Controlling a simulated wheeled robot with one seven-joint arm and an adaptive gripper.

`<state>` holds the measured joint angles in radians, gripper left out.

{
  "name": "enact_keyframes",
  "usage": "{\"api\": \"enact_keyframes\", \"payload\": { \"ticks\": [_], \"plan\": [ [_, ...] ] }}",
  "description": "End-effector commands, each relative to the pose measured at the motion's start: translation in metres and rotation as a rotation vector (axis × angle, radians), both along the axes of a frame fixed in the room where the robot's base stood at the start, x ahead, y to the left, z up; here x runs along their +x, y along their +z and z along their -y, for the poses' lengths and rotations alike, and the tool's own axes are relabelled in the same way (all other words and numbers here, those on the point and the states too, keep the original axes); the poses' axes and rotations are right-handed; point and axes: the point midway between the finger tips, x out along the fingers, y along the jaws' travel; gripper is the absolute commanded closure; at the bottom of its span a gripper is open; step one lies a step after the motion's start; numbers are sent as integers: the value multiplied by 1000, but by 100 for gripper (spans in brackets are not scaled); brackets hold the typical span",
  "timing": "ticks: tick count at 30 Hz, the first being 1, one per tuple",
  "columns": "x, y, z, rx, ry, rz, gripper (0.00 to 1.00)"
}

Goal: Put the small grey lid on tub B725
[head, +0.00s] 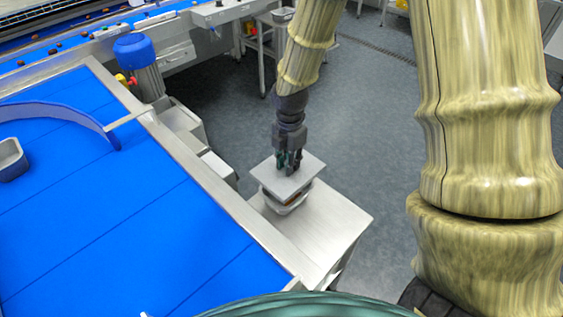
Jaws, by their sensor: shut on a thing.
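The small grey lid (307,179) is a flat square plate. My gripper (289,167) points down and is shut on the lid near its middle. A tub (291,208) stands on a small metal side table directly under the lid. I cannot tell whether the lid touches the tub rim. No label is readable on the tub, so B725 cannot be confirmed.
The metal side table (325,225) has free room right of the tub. The blue conveyor (120,200) with its steel edge lies on the left. A grey tub (11,160) sits on it at far left. A blue motor (138,55) stands behind.

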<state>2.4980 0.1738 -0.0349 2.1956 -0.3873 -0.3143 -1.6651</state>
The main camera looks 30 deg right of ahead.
Motion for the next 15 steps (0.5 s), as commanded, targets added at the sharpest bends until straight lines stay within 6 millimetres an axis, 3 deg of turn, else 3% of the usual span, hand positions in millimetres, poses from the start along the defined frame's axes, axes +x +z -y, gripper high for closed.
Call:
{"api": "enact_keyframes", "payload": {
  "ticks": [1,15],
  "plan": [
    [0,-8,0,0,0,0,98],
    [0,-23,-1,0,3,0,98]
  ]
}}
